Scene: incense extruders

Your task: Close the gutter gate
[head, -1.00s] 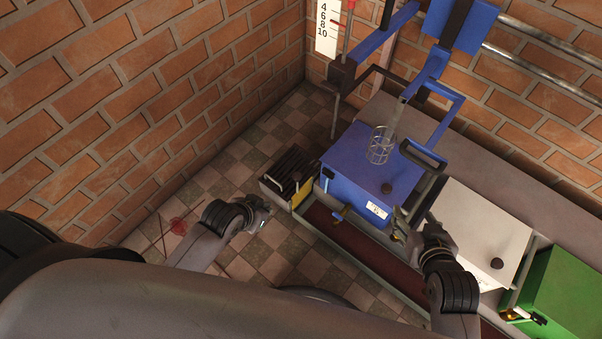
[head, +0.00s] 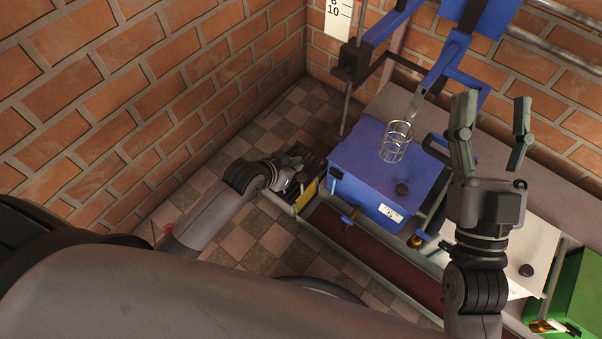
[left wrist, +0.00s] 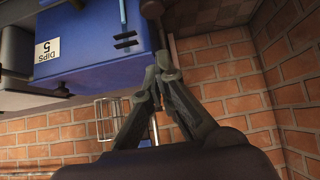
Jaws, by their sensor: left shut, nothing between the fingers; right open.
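A yellow plate (head: 305,197), which looks like the gutter gate, stands upright at the left end of the dark red gutter (head: 350,243), beside a dark slatted box (head: 312,163). I cannot tell how far it is shut. My left gripper (head: 296,164) is shut and empty, over the slatted box and just behind and left of the plate. It also shows in the left wrist view (left wrist: 163,64), fingertips together beside the blue box (left wrist: 85,45). My right gripper (head: 492,128) is open and empty, raised with fingers up, right of the blue box (head: 378,178).
White (head: 515,240) and green (head: 580,290) boxes stand further right. Brick walls (head: 150,90) enclose the corner. Checkered floor (head: 255,230) is clear in front of the gutter.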

